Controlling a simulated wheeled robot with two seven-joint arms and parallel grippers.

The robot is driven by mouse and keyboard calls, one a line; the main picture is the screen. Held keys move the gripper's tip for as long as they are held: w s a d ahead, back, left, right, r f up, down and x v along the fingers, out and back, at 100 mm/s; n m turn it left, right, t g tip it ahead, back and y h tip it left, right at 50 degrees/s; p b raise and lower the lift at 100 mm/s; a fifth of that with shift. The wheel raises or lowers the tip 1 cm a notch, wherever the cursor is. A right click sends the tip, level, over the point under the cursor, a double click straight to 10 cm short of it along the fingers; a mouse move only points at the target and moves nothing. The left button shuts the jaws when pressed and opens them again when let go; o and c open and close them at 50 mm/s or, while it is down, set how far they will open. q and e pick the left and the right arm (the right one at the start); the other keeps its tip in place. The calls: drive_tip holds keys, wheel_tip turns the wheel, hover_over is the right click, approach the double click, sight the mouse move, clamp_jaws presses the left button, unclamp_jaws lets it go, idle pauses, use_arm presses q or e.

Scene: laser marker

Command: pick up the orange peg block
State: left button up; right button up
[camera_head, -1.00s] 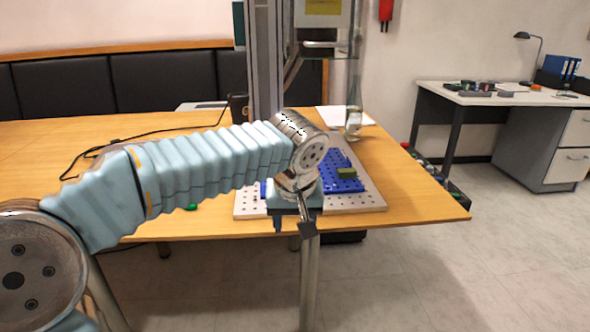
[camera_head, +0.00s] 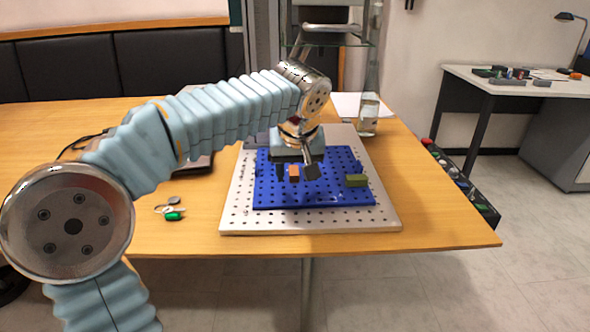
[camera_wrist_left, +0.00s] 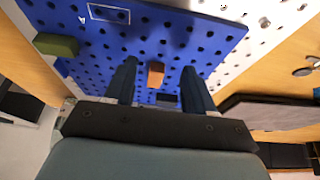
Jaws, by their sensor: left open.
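The small orange peg block (camera_head: 294,171) stands on the blue pegboard (camera_head: 318,199). My left gripper (camera_head: 297,174) is open just above the board, and in the head view the block shows between its dark fingers. In the left wrist view the orange block (camera_wrist_left: 156,74) also lies between the two spread fingers of the left gripper (camera_wrist_left: 158,82), nearer the right finger than the edges of the view, with gaps on both sides. Whether the fingertips reach down to the block's height I cannot tell. My right gripper is not in view.
A green block (camera_head: 356,181) sits on the board's right side and shows in the left wrist view (camera_wrist_left: 56,45). The blue board lies on a grey perforated plate (camera_head: 310,221). Keys with a green tag (camera_head: 174,215) lie left. A glass bottle (camera_head: 369,110) stands behind.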

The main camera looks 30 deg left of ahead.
sight(293, 168)
use_arm(q)
drive_tip(key=shift+w+a, duration=0.4)
drive_tip(key=shift+w, duration=0.25)
drive_tip(key=w+a, duration=0.1)
drive_tip(key=w+a+p, duration=0.1)
drive_tip(key=w, duration=0.1)
drive_tip(key=shift+w+a+r, duration=0.1)
drive_tip(key=shift+w+a, duration=0.05)
drive_tip(key=shift+w, duration=0.1)
drive_tip(key=x, duration=0.2)
drive_tip(key=shift+w+a+f, duration=0.15)
drive_tip(key=shift+f, duration=0.1)
drive_tip(key=shift+w+f, duration=0.1)
drive_tip(key=shift+f, duration=0.2)
drive_tip(key=shift+c, duration=0.3)
clamp_jaws()
